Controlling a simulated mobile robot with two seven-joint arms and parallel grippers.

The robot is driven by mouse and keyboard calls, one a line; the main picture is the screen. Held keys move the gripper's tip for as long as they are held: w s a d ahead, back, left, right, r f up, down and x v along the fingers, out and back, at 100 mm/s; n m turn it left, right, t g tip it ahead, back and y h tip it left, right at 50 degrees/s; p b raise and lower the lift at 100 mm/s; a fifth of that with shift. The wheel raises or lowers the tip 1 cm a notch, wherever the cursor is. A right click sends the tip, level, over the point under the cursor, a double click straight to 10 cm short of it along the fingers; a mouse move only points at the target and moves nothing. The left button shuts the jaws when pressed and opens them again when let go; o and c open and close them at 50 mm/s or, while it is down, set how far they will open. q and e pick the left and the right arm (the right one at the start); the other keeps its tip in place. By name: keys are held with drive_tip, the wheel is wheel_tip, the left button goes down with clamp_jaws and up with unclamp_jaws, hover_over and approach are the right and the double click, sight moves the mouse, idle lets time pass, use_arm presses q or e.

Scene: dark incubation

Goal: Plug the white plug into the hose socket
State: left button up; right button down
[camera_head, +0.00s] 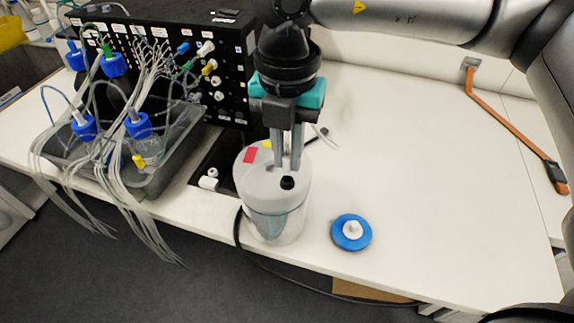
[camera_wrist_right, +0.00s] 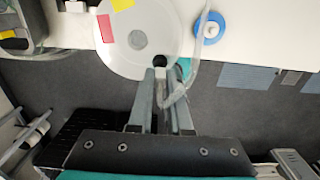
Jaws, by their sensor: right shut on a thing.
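My right gripper (camera_head: 289,166) points down over the white round lid of a clear vessel (camera_head: 270,215), close to a dark round opening (camera_head: 287,183) in the lid. In the right wrist view its fingers (camera_wrist_right: 166,85) are shut on a clear hose (camera_wrist_right: 197,55), which curves up past the lid. White and coloured plugs sit in the black panel, including a white plug (camera_head: 206,48). I cannot tell which socket is the hose socket. My left gripper is not in view.
A grey tray (camera_head: 190,135) with blue-capped bottles and many hanging tubes stands at the left. A blue disc with a white knob (camera_head: 352,232) lies right of the vessel near the front edge. An orange strap (camera_head: 510,122) lies at the right. The bench between is clear.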

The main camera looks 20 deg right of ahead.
sight(287, 144)
drive_tip(key=shift+r+p, duration=0.9)
drive_tip(key=shift+r, duration=0.75)
drive_tip(key=shift+r, duration=0.55)
drive_tip(key=shift+r+p, duration=0.5)
drive_tip(key=shift+w+a+f+b, duration=0.1)
drive_tip(key=shift+f+b, duration=0.1)
drive_tip(key=shift+b, duration=0.5)
drive_tip(key=w+a+p, duration=0.4)
drive_tip(key=w+a, duration=0.3)
drive_tip(key=w, duration=0.3)
drive_tip(key=w+a+p, duration=0.3)
drive_tip(key=w+a, duration=0.3)
drive_tip(key=w, duration=0.4)
wheel_tip(287, 144, down, 23)
drive_tip(key=b, duration=1.8)
